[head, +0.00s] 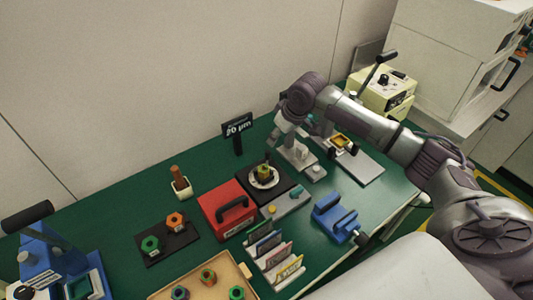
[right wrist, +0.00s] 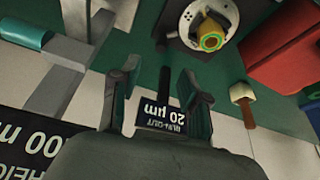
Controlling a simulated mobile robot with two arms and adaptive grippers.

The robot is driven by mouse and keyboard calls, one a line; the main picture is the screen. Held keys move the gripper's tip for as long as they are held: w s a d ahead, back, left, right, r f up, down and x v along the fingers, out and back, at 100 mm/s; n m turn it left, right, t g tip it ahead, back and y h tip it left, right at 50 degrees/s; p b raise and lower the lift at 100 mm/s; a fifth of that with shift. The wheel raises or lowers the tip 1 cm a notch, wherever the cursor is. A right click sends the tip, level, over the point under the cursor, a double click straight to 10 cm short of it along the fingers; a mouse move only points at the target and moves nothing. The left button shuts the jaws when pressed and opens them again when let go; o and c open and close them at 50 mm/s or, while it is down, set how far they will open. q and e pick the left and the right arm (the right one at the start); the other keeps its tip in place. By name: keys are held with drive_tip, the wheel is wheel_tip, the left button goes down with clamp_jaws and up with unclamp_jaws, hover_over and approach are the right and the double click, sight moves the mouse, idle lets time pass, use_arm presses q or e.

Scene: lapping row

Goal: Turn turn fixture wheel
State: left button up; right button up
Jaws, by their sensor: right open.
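In the right wrist view the white wheel (right wrist: 190,17) and the part (right wrist: 211,36) show at the top, beyond the fingertips. My right gripper (head: 299,124) is above and behind the fixture, to its right in the head view, apart from the wheel. In the right wrist view its fingers (right wrist: 157,72) are spread and empty, with the black 20 µm sign (right wrist: 163,113) showing between them. My left gripper is in neither view.
A grey metal stand (head: 298,157) is close to my right gripper. A red box (head: 226,211) is left of the fixture; a blue vise-like block (head: 335,220) is at front right. A card rack (head: 272,252) stands in front.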

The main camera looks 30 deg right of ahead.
sight(269, 152)
drive_tip(key=x, duration=1.1)
drive_tip(key=shift+w+f, duration=0.1)
drive_tip(key=shift+f, duration=0.25)
clamp_jaws()
